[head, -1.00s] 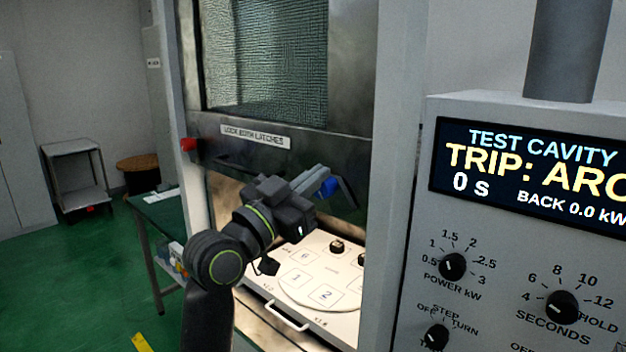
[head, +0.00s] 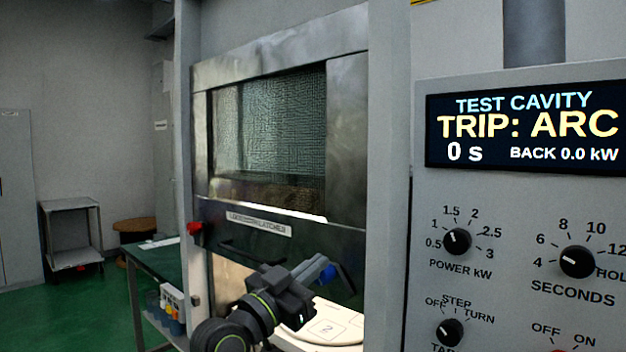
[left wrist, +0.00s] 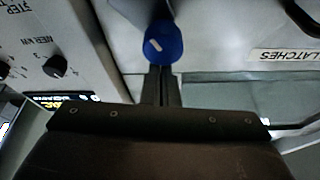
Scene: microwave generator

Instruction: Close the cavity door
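The cavity door (head: 345,130) is a metal panel with a mesh window (head: 268,125) and a label strip (head: 258,224). It hangs partway down, and an opening shows below it. A red knob (head: 194,228) is at its left side. A blue knob (head: 327,273) is near its lower right, beside a dark angled bar (head: 345,277). My left gripper (head: 314,272) is at the blue knob. In the left wrist view its fingers (left wrist: 161,85) look shut together, with the blue knob (left wrist: 164,43) right at their tips; contact is unclear. My right gripper is out of view.
A pale tray (head: 345,318) with numbered squares lies in the opening. A control panel (head: 510,220) reading "TRIP: ARC" stands close on the right. A green table (head: 150,262) is at left, with a trolley (head: 72,235) and green floor beyond.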

